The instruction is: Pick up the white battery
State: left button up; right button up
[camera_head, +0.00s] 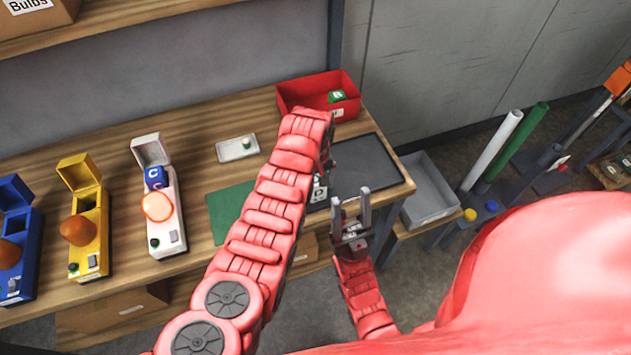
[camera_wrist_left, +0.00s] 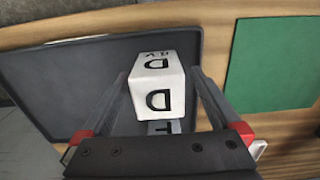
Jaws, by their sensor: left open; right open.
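The white battery (camera_wrist_left: 158,82), a block with black D letters, stands between the fingers of my left gripper (camera_wrist_left: 160,76) in the left wrist view. The fingers are open, one on each side; I cannot tell whether either touches it. In the head view a small part of the white battery (camera_head: 319,191) shows beside my left arm, which hides most of it and my left gripper's fingers. It is at the near left edge of the dark tray (camera_head: 365,165). My right gripper (camera_head: 350,198) is open and empty, near the table's front edge.
A green mat (camera_head: 228,208) lies left of my left arm. A red bin (camera_head: 300,92) stands behind the dark tray. Yellow (camera_head: 98,215), blue (camera_head: 20,250) and white (camera_head: 166,240) devices stand at the left. A grey bin (camera_head: 430,190) is at the right.

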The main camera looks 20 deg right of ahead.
pick_arm(q)
jog(key=shift+f, duration=0.95)
jog(key=shift+d, duration=0.1)
grip_shut()
